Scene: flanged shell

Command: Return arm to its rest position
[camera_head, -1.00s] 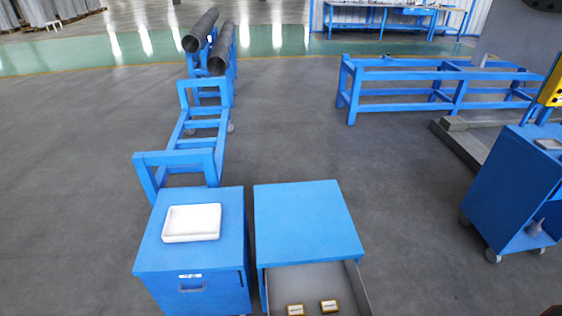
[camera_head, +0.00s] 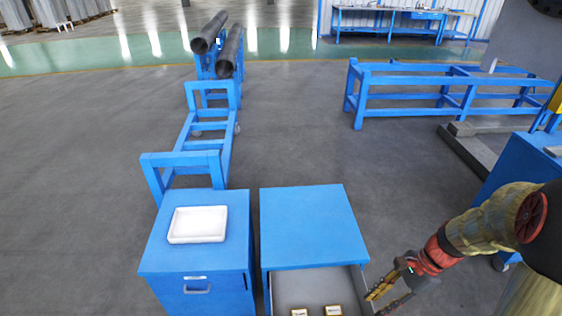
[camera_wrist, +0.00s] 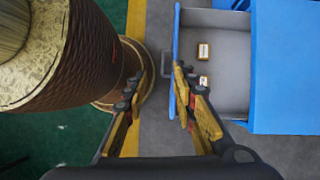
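My gripper (camera_head: 385,298) has come into the lower right of the head view, beside the right edge of the open drawer (camera_head: 305,286). In the wrist view my gripper (camera_wrist: 158,95) has its two fingers spread apart with nothing between them. The drawer also shows in the wrist view (camera_wrist: 228,88), to the right of the fingers, and its blue front edge lies close behind the right finger. Two small yellowish-white boxes lie in the drawer, one (camera_wrist: 203,51) further in the upper part and one (camera_wrist: 204,81) near the right finger.
A blue cabinet (camera_head: 225,258) with a white tray (camera_head: 197,224) on top stands left of the drawer's cabinet (camera_head: 312,225). A blue cart (camera_head: 510,165) stands at the right, partly hidden by my arm. Blue racks (camera_head: 450,82) stand behind. The grey floor between is clear.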

